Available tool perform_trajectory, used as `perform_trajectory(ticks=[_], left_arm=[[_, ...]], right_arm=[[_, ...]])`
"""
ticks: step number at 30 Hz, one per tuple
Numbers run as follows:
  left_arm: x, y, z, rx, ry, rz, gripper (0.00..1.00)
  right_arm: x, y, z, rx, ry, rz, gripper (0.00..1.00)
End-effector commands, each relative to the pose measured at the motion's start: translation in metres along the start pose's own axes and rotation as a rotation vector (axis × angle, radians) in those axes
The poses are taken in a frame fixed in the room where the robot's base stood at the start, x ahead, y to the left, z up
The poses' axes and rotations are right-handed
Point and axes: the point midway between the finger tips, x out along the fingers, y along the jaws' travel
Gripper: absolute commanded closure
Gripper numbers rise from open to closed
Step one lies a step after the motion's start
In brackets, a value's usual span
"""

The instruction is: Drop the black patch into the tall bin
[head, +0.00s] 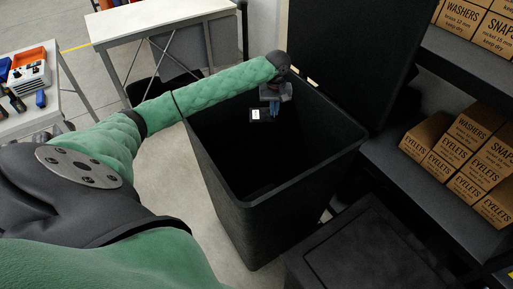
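The tall bin (262,207) is black and stands in the middle of the head view with its top open. Its lid (345,55) is raised at the back. My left gripper (274,108) is over the bin's mouth, near the far rim, pointing down. It appears shut on the black patch (266,115), a small dark piece with a white label that hangs at the fingertips. The patch's outline is hard to make out against the dark interior. My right gripper is not in view.
A shelf (385,165) with boxes of eyelets (453,150) and washers (462,20) stands at the right. A dark lidded box (365,250) is at the front right. A white table (165,20) and a tool bench (45,112) stand at the left.

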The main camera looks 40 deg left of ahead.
Motion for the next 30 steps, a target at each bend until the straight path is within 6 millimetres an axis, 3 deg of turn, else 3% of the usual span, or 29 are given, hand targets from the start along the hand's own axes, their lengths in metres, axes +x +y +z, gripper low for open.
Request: perform_trajectory(ticks=[6, 13, 18, 30], left_arm=[[0.0132, -0.0002, -0.0001, -0.001, -0.001, 0.000, 1.00], [0.0141, -0.0001, 0.0000, 0.000, 0.000, 0.000, 1.00], [0.0140, -0.0001, 0.0000, 0.000, 0.000, 0.000, 0.71], [0.0072, 0.0003, -0.0005, -0.001, 0.001, 0.001, 0.71]], right_arm=[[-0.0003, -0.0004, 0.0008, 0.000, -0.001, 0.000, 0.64], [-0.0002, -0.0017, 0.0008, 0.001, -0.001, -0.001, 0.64], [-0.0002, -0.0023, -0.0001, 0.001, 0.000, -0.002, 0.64], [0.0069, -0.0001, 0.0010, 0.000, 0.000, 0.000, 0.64]])
